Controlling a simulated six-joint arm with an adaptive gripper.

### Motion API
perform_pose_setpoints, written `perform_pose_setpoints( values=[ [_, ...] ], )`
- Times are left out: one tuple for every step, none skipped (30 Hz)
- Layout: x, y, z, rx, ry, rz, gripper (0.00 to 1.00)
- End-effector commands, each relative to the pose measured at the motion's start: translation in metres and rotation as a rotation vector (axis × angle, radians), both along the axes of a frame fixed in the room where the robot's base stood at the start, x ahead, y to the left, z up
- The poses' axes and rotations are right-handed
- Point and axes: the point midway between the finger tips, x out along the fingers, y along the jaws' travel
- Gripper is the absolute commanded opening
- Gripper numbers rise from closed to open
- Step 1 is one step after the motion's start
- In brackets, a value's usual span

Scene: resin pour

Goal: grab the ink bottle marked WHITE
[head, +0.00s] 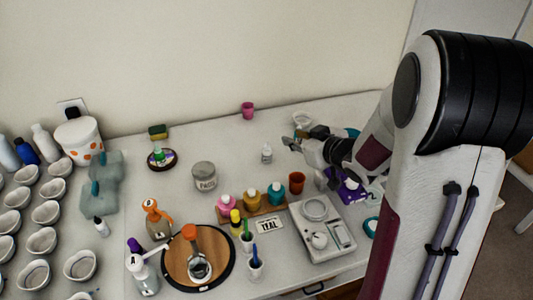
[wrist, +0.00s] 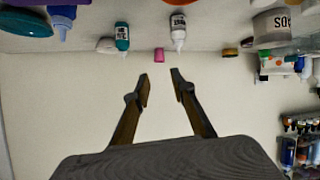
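A small white bottle (head: 266,154) with a pale tip stands upright on the table, left of my gripper (head: 290,142). What looks like the same bottle shows in the wrist view (wrist: 178,30), which is upside down; its dark label lettering is too small to read surely. My gripper (wrist: 160,76) is open, with its two fingers apart and nothing between them. The bottle is beyond the fingertips, apart from them. A teal bottle (wrist: 122,38) with a label stands to its left in the wrist view.
A pink cup (head: 248,111) stands near the wall. A grey lidded jar (head: 204,176) is left of the white bottle. The table behind the white bottle is mostly clear.

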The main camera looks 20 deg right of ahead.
Motion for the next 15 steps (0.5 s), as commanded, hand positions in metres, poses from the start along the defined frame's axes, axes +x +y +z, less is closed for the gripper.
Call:
perform_pose_setpoints(
  values=[
    [0.001,0.000,-0.009,0.022,-0.003,0.019,0.25],
    [0.002,0.001,-0.012,0.036,-0.009,0.031,0.25],
    [0.002,0.004,-0.017,0.055,-0.016,0.051,0.25],
    [0.003,0.005,-0.020,0.070,-0.020,0.063,0.25],
    [0.003,0.007,-0.023,0.083,-0.027,0.076,0.25],
    [0.003,0.008,-0.027,0.101,-0.032,0.091,0.25],
    [0.003,0.010,-0.029,0.113,-0.037,0.102,0.25],
    [0.003,0.011,-0.031,0.125,-0.041,0.112,0.25],
    [0.002,0.012,-0.033,0.141,-0.046,0.123,0.25],
    [0.002,0.013,-0.035,0.149,-0.048,0.131,0.25],
    [0.001,0.014,-0.036,0.158,-0.051,0.137,0.25],
    [0.001,0.015,-0.037,0.167,-0.054,0.144,0.25],
    [0.001,0.016,-0.038,0.172,-0.057,0.148,0.25],
    [0.001,0.016,-0.038,0.177,-0.059,0.152,0.25],
    [0.000,0.017,-0.039,0.180,-0.061,0.156,0.25]
  ],
)
